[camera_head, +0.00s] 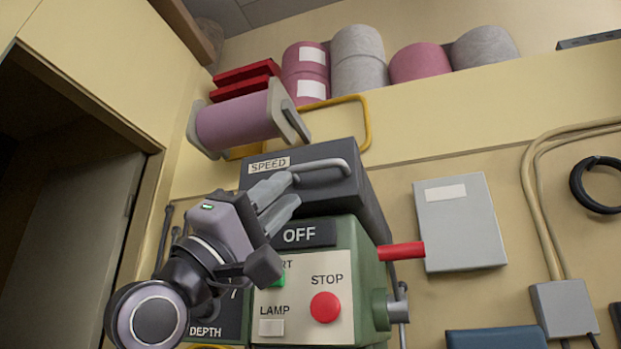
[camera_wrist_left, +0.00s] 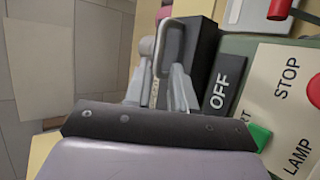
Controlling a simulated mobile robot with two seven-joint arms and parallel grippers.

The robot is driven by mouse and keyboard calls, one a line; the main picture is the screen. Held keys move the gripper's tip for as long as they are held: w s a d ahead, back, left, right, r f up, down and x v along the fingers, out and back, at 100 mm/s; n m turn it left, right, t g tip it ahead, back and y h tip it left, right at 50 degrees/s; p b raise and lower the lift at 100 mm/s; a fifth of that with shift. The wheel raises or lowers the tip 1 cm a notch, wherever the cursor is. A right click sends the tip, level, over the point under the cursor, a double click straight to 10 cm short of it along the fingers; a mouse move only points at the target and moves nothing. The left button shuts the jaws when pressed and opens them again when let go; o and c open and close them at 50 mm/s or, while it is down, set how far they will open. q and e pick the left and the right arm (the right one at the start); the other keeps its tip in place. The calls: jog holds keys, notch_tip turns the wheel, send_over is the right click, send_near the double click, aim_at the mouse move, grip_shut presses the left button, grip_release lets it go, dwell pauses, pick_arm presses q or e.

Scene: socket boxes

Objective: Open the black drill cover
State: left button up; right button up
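The black drill cover (camera_head: 345,195) is a dark box with a SPEED label on top of the green drill housing; it appears closed. A grey loop handle (camera_head: 325,164) sticks out from its front. My left gripper (camera_head: 292,188) is at the handle's left end, its fingers apart. In the left wrist view the cover (camera_wrist_left: 203,50) is behind the fingers, and the handle (camera_wrist_left: 181,35) extends past the fingertips of my left gripper (camera_wrist_left: 163,62). Its near end lies between or just in front of the fingers; contact is unclear. My right gripper is not in view.
Below the cover is the panel with OFF sign, red stop button (camera_head: 325,307) and lamp switch. A pink spool (camera_head: 238,122) hangs above left. A red lever (camera_head: 400,251) projects right near a grey wall box (camera_head: 460,222). A shelf above holds several rolls.

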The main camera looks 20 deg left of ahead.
aim_at(310, 169)
pick_arm(q)
jog(key=p+x, duration=0.2)
jog(key=x, duration=0.3)
jog(key=shift+r, duration=0.2)
jog(key=shift+w+d+r+p, duration=0.3)
jog(key=shift+w+r+p, duration=0.1)
grip_shut()
